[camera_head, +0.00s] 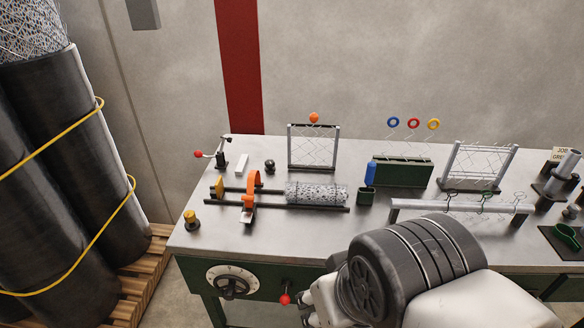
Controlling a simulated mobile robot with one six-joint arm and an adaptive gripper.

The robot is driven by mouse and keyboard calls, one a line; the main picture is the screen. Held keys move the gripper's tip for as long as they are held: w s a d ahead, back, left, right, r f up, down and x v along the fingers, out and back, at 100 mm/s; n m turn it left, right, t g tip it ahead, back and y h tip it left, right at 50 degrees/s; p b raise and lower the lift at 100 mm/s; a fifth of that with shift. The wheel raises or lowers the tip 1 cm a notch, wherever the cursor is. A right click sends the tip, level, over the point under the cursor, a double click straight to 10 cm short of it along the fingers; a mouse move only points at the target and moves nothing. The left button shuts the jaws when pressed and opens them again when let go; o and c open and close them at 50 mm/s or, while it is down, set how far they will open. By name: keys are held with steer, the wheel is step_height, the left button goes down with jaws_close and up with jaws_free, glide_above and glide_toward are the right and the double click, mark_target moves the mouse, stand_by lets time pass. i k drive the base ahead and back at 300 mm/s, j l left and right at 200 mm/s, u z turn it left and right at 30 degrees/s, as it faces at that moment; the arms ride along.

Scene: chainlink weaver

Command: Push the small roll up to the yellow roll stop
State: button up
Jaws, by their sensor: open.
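The small roll (318,193) is a grey mesh cylinder lying on its side along two dark rails on the bench. The yellow roll stop (218,187) is a small yellow block at the left end of these rails. My gripper (309,307) shows only in part at the bottom centre, beside my arm. It is open and below the bench front, well apart from the roll. My arm hides much of it.
A blue cylinder (370,174) and a green block (402,172) stand right of the roll. A wire frame (314,147) stands behind it. A grey rail (455,206) lies right. The bench strip before the rails is clear.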

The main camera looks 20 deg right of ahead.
mark_target(319, 193)
steer(key=i+l+z, duration=0.2)
steer(key=z, duration=0.15)
steer(key=i+l+z, duration=0.1)
steer(key=i+z, duration=0.3)
